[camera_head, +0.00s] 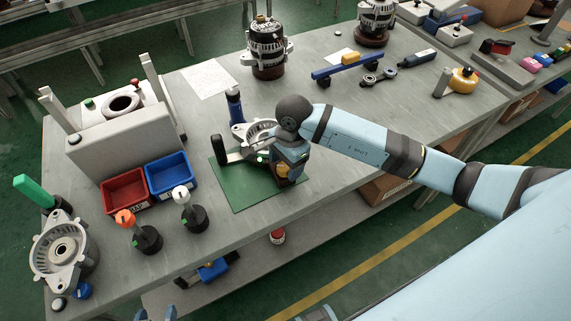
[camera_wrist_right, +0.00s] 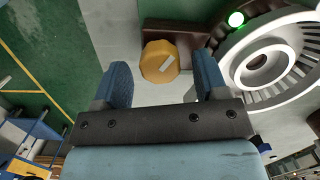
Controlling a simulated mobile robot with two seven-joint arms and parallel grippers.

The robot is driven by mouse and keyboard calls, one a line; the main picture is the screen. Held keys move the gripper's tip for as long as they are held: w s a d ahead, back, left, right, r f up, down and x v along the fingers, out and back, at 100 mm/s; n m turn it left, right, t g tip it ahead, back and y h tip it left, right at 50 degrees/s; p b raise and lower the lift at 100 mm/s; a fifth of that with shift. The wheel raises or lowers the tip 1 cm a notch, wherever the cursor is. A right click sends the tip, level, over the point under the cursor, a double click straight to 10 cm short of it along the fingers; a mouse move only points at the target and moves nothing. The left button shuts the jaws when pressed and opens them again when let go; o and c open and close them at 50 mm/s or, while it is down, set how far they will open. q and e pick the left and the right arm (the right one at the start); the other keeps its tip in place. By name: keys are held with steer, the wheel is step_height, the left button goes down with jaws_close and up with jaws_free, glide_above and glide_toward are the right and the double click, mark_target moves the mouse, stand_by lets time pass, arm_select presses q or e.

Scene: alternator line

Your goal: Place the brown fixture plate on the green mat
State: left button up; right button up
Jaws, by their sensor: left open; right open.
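The brown fixture plate (camera_wrist_right: 185,27) shows in the right wrist view, with a yellow knob (camera_wrist_right: 159,62) at its near edge. A pale slotted ring housing (camera_wrist_right: 262,62) is beside it on the right. My right gripper (camera_wrist_right: 165,85) is open, its blue fingers on either side of the knob, with a gap visible. In the head view my right gripper (camera_head: 287,174) is low over the right side of the green mat (camera_head: 243,191) and hides most of the plate there. My left gripper (camera_head: 155,314) is at the bottom edge, open and away from the table.
An alternator (camera_head: 268,50) stands behind.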

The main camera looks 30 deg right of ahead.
step_height(320, 180, up, 11)
steer(key=d+b, duration=0.1)
steer(key=shift+d+b, duration=0.2)
steer(key=shift+b, duration=0.15)
steer(key=s+a+r+m+g+y+p, duration=0.1)
steer(key=s+a+m+y, duration=0.3)
steer(key=a+y, duration=0.4)
steer(key=s+a+r+m+g+y+p, duration=0.1)
steer(key=s+a+r+m+y+p, duration=0.1)
steer(key=s+a+m+y, duration=0.45)
steer(key=w+d+f+m+t+h+p, duration=0.1)
steer(key=w+d+f+m+t+h, duration=0.15)
steer(key=m+t, duration=0.95)
steer(key=w+d+f+m+t+h+p, duration=0.1)
steer(key=w+d+f+m+t+h, duration=0.15)
steer(key=m+t, duration=0.9)
steer(key=s+d+f+m+g+h, duration=0.3)
steer(key=s+f+m+g+h, duration=0.1)
steer(key=f+m, duration=0.4)
steer(key=s+d+f+m+g+h+p, duration=0.1)
steer(key=s+d+f+m+g+h, duration=0.2)
steer(key=s+f+m+g, duration=0.3)
step_height(320, 180, down, 3)
steer(key=s+m+h, duration=0.1)
steer(key=s+m, duration=0.1)
steer(key=m, duration=0.3)
steer(key=shift+m, duration=0.3)
